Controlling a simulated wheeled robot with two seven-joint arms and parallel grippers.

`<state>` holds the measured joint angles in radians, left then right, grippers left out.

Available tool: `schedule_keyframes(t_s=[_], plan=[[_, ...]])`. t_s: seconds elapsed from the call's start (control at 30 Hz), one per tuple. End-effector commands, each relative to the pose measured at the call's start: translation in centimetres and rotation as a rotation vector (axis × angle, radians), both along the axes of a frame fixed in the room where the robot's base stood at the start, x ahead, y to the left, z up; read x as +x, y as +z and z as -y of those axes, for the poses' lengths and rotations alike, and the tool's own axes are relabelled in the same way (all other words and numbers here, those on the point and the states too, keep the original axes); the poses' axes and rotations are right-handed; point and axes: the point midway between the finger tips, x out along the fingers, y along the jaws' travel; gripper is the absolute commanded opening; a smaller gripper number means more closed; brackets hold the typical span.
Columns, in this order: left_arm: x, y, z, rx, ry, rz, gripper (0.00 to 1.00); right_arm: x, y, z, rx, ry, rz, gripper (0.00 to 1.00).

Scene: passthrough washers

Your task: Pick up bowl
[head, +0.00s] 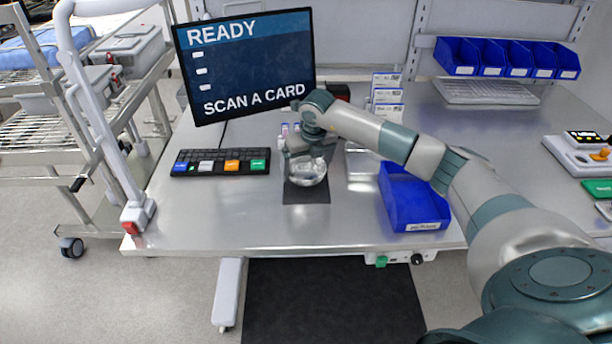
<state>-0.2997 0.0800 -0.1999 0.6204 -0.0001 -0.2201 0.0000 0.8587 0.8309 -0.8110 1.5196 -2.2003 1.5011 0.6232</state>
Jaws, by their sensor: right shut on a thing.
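A clear, shiny bowl (307,173) is at the middle of the metal table, over a dark mat (306,194). My right gripper (301,158) comes down from above and is shut on the bowl at its upper far side. The fingertips are small and partly hidden by the wrist and the bowl. I cannot tell whether the bowl touches the mat. My left gripper is not in the head view.
A monitor (250,65) and a keyboard (220,162) stand left of the bowl. A blue bin (412,205) is close on the right, under my right forearm. Small vials (284,130) stand behind the gripper. The table's front left is clear.

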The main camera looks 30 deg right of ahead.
Motion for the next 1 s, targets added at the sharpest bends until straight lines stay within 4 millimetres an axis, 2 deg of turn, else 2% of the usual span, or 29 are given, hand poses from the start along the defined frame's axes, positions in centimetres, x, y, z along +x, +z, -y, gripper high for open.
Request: schedule_keyframes(t_s=[0.03, 0.1, 0.5, 0.73, 1.0], plan=[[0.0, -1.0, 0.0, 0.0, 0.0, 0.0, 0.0, 0.2, 0.5, 0.0, 0.0, 0.0, 0.006, 0.68], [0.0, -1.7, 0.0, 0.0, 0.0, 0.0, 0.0, -0.1, 1.6, 0.3, -0.001, -0.002, 0.005, 0.68], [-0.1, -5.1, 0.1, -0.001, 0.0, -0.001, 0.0, -6.2, 6.0, 5.0, -0.003, -0.003, 0.004, 0.68], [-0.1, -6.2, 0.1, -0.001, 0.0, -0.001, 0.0, -8.5, 7.9, 6.7, -0.001, -0.001, 0.002, 0.68], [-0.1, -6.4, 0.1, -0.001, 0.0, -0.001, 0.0, -9.2, 8.6, 7.2, 0.001, 0.0, 0.001, 0.68]])
